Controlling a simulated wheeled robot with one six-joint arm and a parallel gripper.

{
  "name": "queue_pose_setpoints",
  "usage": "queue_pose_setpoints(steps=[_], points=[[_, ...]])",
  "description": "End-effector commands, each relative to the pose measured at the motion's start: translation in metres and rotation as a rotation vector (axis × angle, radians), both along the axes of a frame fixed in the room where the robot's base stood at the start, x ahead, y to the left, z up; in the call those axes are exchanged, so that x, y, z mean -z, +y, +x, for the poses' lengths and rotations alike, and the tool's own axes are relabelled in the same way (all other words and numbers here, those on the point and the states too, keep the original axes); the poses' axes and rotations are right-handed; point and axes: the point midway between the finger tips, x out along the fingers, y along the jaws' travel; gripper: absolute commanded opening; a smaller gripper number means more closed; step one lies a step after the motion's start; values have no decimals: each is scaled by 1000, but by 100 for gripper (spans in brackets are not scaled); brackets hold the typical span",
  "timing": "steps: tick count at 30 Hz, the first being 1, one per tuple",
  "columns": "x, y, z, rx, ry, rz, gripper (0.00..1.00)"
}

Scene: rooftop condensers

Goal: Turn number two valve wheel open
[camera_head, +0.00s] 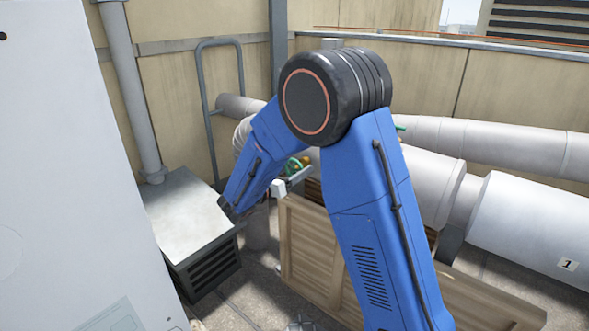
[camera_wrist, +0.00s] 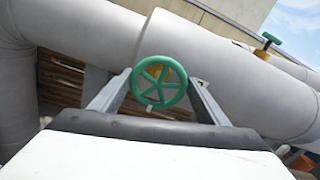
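A green spoked valve wheel (camera_wrist: 159,84) with a yellow part behind it faces me in the middle of the wrist view, in front of a thick pale pipe (camera_wrist: 195,60). My gripper (camera_wrist: 160,78) is open, one grey finger on each side of the wheel. I cannot tell whether the fingertips reach the rim. In the head view my gripper (camera_head: 297,175) is small, and bits of green and yellow show at it, partly hidden by my arm. A second green handle (camera_wrist: 272,38) stands farther along the pipes, at upper right.
A wooden crate (camera_head: 308,246) stands below my arm. A grey box unit (camera_head: 190,225) and a tall white cabinet (camera_head: 60,150) are on the left.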

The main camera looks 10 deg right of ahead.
Motion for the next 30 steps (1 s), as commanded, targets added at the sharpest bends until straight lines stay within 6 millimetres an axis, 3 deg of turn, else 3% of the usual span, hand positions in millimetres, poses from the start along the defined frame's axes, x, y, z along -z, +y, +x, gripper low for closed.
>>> queue_pose_setpoints(steps=[14, 30], points=[[0, 7, -3, -5, 0, 2, 81], [-1, 82, -58, -6, -1, 2, 81]])
